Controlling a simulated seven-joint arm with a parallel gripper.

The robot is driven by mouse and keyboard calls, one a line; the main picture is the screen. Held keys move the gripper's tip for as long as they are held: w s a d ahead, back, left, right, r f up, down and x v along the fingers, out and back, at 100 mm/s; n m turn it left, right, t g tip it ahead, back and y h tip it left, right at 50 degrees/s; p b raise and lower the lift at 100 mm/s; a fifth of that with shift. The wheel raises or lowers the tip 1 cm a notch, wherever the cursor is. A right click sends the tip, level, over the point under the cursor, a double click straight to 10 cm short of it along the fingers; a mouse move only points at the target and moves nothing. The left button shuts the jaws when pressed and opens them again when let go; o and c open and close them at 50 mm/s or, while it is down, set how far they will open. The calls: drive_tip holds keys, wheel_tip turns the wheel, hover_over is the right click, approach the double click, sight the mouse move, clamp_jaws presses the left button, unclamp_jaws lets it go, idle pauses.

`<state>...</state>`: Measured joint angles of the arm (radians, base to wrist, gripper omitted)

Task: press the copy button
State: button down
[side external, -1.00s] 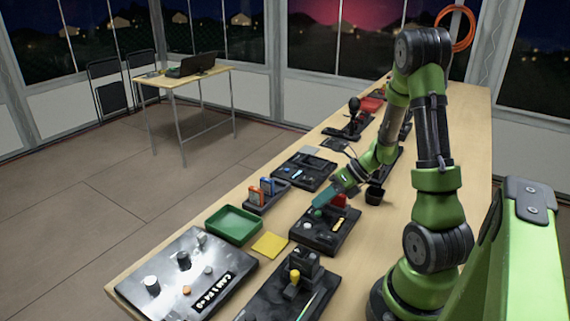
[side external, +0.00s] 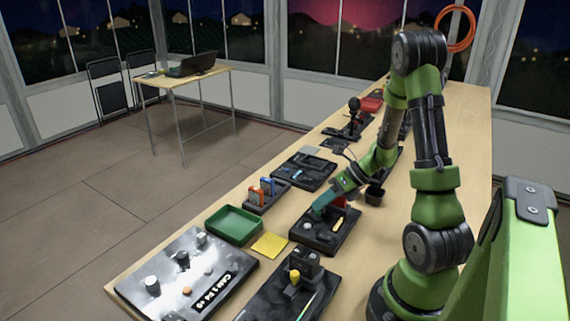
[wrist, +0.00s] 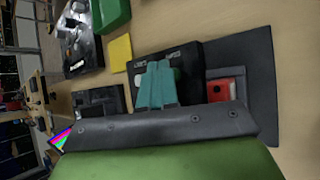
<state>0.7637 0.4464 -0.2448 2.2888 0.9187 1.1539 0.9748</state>
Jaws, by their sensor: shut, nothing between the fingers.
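A dark control panel (side external: 322,239) lies on the bench under my gripper (side external: 317,213). It carries a white round knob or button (side external: 307,225) and a small yellow part (side external: 338,223). My gripper points down at the panel's back-left part, its teal fingers together and empty. In the wrist view the fingers (wrist: 159,64) cover part of the panel (wrist: 190,61), between two small pale labels. A red part (wrist: 221,90) sits beside them. I cannot read a copy label. The green round button is now hidden behind the fingertips; whether they touch it, I cannot tell.
A green tray (side external: 233,225) and a yellow pad (side external: 270,245) lie left of the panel. A black cup (side external: 375,194) stands behind right.

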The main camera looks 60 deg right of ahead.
sight(321, 214)
drive_tip(key=shift+a+f, duration=0.1)
drive_tip(key=shift+f, duration=0.55)
idle(0.7)
drive_tip(key=shift+r, duration=0.95)
drive_tip(key=shift+r, duration=0.15)
wheel_tip(321, 214, up, 5)
drive_tip(key=shift+f, duration=0.1)
idle(0.6)
